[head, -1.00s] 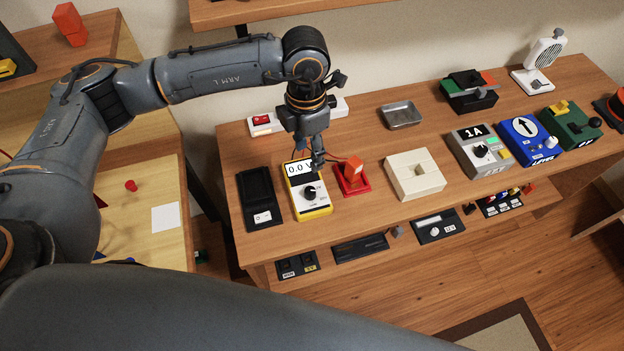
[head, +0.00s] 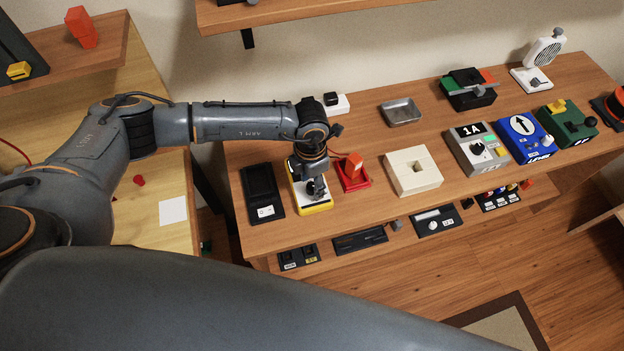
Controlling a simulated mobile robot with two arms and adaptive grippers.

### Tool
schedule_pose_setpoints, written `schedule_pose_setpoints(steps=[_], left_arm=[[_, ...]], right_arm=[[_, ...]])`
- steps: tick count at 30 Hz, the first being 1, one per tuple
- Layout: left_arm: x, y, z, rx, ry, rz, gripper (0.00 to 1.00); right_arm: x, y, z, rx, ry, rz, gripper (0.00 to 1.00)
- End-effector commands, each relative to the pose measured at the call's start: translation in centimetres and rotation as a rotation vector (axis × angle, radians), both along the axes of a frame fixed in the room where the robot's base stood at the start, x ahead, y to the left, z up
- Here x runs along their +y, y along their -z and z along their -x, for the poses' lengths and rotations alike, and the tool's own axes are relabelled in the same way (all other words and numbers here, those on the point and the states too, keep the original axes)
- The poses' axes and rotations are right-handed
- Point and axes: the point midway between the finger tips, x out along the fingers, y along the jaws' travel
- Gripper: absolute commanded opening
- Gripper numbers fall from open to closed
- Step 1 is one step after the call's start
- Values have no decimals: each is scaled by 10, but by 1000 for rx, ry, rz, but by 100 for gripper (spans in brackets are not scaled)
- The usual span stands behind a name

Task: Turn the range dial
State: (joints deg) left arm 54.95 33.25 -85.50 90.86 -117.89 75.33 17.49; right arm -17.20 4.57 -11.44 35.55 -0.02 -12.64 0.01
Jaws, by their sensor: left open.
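The yellow meter (head: 303,203) with a white face lies on the wooden bench, left of the red block on its red base. Its black range dial sits under my left gripper (head: 316,190), and the fingers largely hide it. My left gripper points down over the meter's face with its fingers apart, low at the dial. I cannot tell whether the fingers touch the dial. The wrist covers most of the meter's display. My right gripper is not in view.
A red block on a red base (head: 352,172) stands close to the right of the meter. A cream box (head: 413,172) and a grey 1A unit (head: 478,150) stand farther right. A metal tray (head: 401,112) lies behind.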

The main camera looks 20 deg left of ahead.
Motion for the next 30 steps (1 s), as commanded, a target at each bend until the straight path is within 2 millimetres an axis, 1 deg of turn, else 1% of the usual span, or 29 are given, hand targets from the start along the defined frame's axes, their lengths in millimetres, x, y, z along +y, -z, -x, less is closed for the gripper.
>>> schedule_pose_setpoints(steps=[5, 6, 11, 12, 18, 23, 30], left_arm=[[0, 0, 0, 0, 0, 0, 50], [0, 0, 0, 0, 0, 0, 42], [0, 0, 0, 0, 0, 0, 9], [0, 0, 0, 0, 0, 0, 1], [0, 0, 0, 0, 5, 0, 0], [0, 1, 0, 0, 39, 0, 0], [0, 4, -1, -3, 176, 0, 0]], right_arm=[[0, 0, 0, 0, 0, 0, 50], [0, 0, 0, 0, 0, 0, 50], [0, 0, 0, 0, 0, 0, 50], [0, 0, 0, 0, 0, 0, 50], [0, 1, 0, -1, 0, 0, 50], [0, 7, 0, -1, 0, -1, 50], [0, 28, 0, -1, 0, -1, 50]])
